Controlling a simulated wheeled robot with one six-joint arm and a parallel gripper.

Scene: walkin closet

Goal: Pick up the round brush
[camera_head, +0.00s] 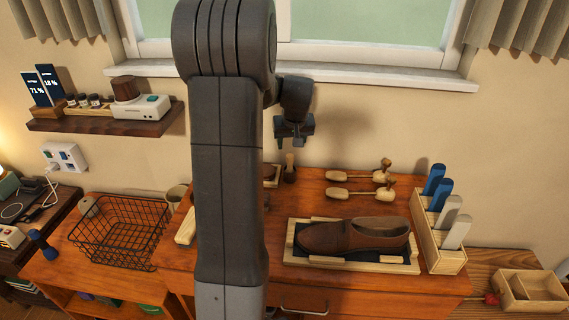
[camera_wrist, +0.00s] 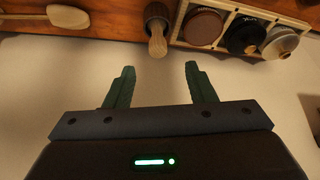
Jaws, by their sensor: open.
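The round brush (camera_wrist: 157,40) has a dark round head and a pale wooden handle. In the wrist view it is at the top middle, with its handle pointing down the picture towards the gap between my fingers. In the head view the brush (camera_head: 290,169) stands at the back of the wooden table, handle up. My gripper (camera_wrist: 160,70) is open and empty, its two green fingers apart. In the head view my gripper (camera_head: 292,138) is above the brush, clear of it. My arm hides part of the table left of the brush.
A wooden tray of round tins (camera_wrist: 205,26) sits close beside the brush. Shoe trees (camera_head: 358,192), a brown shoe (camera_head: 350,236) on a framed mat and a rack of blue and grey handles (camera_head: 438,240) are to the right. The wall and window sill (camera_head: 380,78) are behind.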

